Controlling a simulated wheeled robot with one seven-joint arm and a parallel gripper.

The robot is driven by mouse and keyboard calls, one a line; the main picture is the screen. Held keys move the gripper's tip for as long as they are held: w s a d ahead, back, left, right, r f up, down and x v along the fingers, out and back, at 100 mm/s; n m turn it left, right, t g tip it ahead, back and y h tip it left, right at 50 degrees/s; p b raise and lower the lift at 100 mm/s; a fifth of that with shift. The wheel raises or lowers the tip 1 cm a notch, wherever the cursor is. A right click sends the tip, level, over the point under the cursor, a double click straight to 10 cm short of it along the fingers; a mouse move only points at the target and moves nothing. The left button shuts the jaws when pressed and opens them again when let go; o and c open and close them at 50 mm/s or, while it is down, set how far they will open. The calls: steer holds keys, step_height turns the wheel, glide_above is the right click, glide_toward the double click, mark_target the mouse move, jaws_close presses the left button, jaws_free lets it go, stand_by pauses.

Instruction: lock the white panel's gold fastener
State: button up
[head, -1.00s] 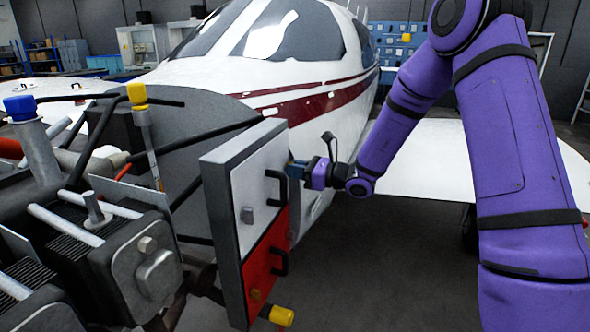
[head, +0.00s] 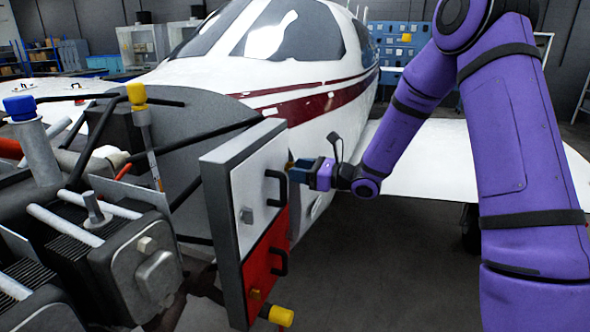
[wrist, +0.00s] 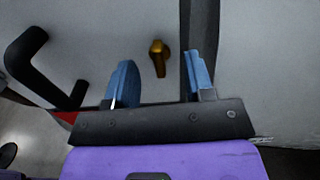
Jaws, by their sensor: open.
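The white panel (head: 253,188) is the upper panel on the grey stand face, with a black handle (head: 275,188). Its gold fastener (wrist: 158,55) shows in the wrist view as a small knob with a lever pointing roughly down the picture. The gripper (head: 295,170) shows side-on in the head view, close to the panel's right edge.
A red panel (head: 262,262) with its own handle and a small gold fastener (head: 255,294) lies below. A yellow-capped part (head: 281,316) sticks out underneath. Engine parts fill the left; open floor lies to the right.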

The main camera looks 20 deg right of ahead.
steer(key=v, duration=0.3)
steer(key=shift+s+d, duration=0.2)
steer(key=shift+d, duration=0.05)
steer(key=s+a+r+n+g+h, duration=0.25)
steer(key=s+r+n+g, duration=0.25)
steer(key=s+n, duration=0.3)
steer(key=s+a+r+n+g+h, duration=0.1)
steer(key=s+a+r+n+g, duration=0.35)
steer(key=s, duration=0.55)
steer(key=s+d+r+n+t+h, duration=0.2)
steer(key=s+d+n+h, duration=0.3)
steer(key=s, duration=0.4)
steer(key=s+d+r+n+t+h, duration=0.2)
steer(key=s+d+r+n+h, duration=0.2)
steer(key=s, duration=0.5)
steer(key=shift+s+d+n+h, duration=0.3)
steer(key=shift+d+n+h, duration=0.75)
steer(key=shift+d+n, duration=0.6)
